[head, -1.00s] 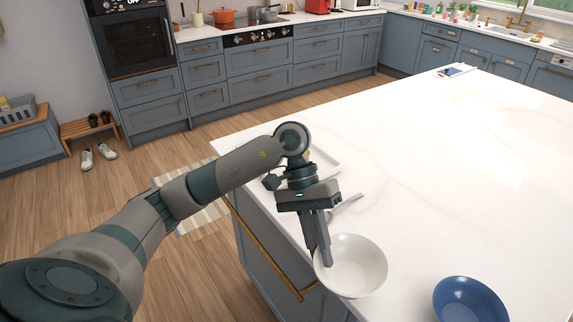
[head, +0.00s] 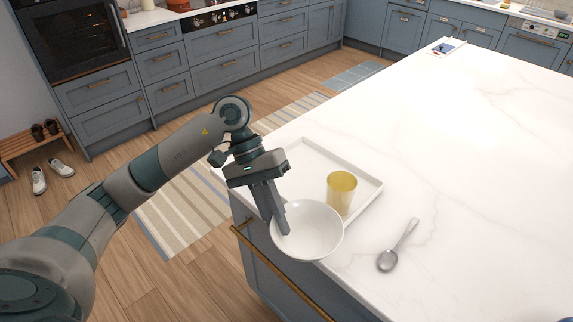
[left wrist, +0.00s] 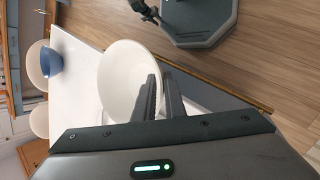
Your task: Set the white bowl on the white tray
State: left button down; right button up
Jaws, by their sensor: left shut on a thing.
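The white bowl (head: 318,228) is upright, with its left wall between the fingers of my left gripper (head: 279,226). The gripper is shut on the rim from above, which also shows in the left wrist view, with the fingers (left wrist: 162,92) at the wall of the bowl (left wrist: 118,75). The white tray (head: 350,167) lies on the counter behind the bowl, and a yellow cup (head: 341,192) stands on it. The bowl covers the tray's near corner in the head view. I cannot tell whether it touches the tray. My right gripper is out of view.
A spoon (head: 397,246) lies on the white counter (head: 470,190), right of the bowl. The counter's edge runs close by on the left, above blue drawers (head: 275,285). A blue bowl (left wrist: 50,62) shows in the left wrist view. The counter's right side is mostly clear.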

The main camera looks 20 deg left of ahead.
aim_at(300, 172)
jog(key=i+j, duration=0.1)
jog(key=j, duration=0.3)
jog(key=i+j, duration=0.1)
jog(key=j, duration=0.3)
jog(key=i+j, duration=0.1)
jog(key=j, duration=0.3)
jog(key=i+l, duration=0.1)
jog(key=l, duration=0.2)
jog(key=i+l, duration=0.1)
jog(key=l, duration=0.25)
